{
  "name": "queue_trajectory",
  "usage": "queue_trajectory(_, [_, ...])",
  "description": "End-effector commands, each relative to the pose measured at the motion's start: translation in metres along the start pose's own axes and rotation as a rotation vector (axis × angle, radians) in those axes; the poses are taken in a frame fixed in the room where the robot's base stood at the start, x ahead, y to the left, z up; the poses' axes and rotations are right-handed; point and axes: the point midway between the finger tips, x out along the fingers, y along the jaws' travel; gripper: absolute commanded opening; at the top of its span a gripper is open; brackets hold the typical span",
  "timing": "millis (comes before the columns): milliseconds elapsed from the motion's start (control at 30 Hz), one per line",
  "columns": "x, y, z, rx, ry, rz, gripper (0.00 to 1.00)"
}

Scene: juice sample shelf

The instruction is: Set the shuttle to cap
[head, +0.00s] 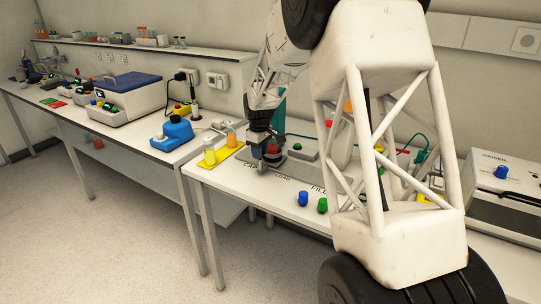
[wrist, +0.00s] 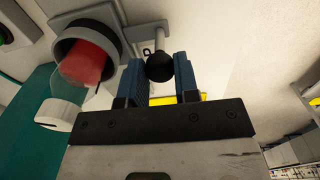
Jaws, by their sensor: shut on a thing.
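The shuttle is a grey holder (wrist: 68,47) with a round dark cup around a clear vessel (wrist: 75,87) with red contents and a white end. A bracket (wrist: 140,32) joins it to a black ball knob (wrist: 160,67). My gripper (wrist: 160,70) has its blue fingers shut on the knob. In the head view my gripper (head: 258,158) is at the left end of the grey track, by the CAP and LOAD lettering. The vessel's red contents (head: 272,148) show just behind it. The gripper partly covers CAP, so I cannot tell the exact stop position.
A yellow tray (head: 207,166) with two bottles stands left of the track. A green-button box (head: 298,150) is behind it. A blue cap (head: 303,198) and a green cap (head: 322,205) are at the front edge. My arm hides the track's right part.

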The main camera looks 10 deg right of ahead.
Motion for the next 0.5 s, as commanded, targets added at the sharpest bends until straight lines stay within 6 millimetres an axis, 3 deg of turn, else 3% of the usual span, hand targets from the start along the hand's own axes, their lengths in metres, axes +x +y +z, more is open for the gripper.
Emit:
queue_trajectory(200, [0.000,0.000,-0.038,-0.002,0.001,0.001,0.00])
queue_trajectory(500, [0.000,0.000,-0.067,-0.001,0.000,0.000,0.00])
